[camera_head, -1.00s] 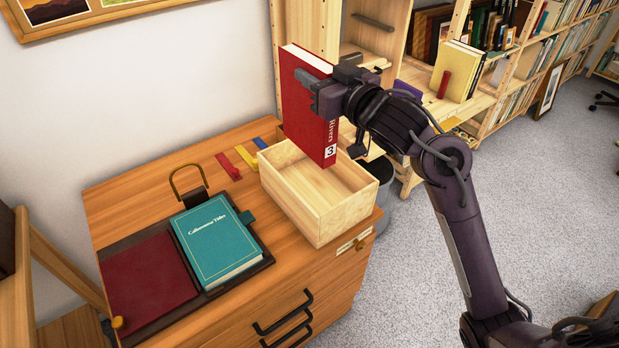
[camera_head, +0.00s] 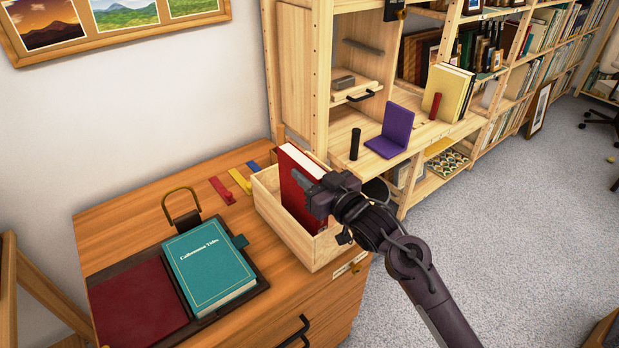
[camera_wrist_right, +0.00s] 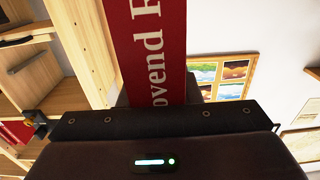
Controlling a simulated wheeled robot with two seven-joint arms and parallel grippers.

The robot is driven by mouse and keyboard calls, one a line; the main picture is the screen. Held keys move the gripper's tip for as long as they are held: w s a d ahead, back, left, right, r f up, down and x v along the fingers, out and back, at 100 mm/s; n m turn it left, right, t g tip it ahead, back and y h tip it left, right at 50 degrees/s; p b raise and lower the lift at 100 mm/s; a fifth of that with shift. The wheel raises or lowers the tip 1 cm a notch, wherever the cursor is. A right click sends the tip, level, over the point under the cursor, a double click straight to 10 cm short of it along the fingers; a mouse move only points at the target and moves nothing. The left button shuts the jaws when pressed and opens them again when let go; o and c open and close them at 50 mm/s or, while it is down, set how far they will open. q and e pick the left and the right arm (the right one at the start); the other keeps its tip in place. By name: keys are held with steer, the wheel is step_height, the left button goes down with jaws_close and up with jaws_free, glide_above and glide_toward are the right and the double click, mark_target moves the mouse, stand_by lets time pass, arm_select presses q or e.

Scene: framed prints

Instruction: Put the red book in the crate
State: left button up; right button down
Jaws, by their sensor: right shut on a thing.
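The red book (camera_head: 296,188) stands upright inside the wooden crate (camera_head: 276,219), its lower part hidden by the crate's walls. The crate sits at the right end of the wooden cabinet top. My right gripper (camera_head: 318,190) is shut on the upper part of the book, at the crate's right side. In the right wrist view the red book (camera_wrist_right: 150,50) shows its spine with white lettering, held at the jaws. My left gripper is not in view.
A teal book (camera_head: 210,267) and a dark red panel (camera_head: 138,303) lie on the cabinet left of the crate. A metal loop (camera_head: 181,207) stands behind them. Shelves with a purple bookend (camera_head: 393,132) rise behind. Grey carpet is open at right.

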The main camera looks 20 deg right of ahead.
steer(key=shift+f, duration=0.4)
steer(key=c, duration=1.5)
jaws_free()
steer(key=shift+f, duration=0.3)
steer(key=o, duration=0.5)
steer(key=shift+c, duration=0.2)
steer(key=shift+r, duration=0.1)
steer(key=b+v, duration=0.1)
steer(key=v, duration=1.1)
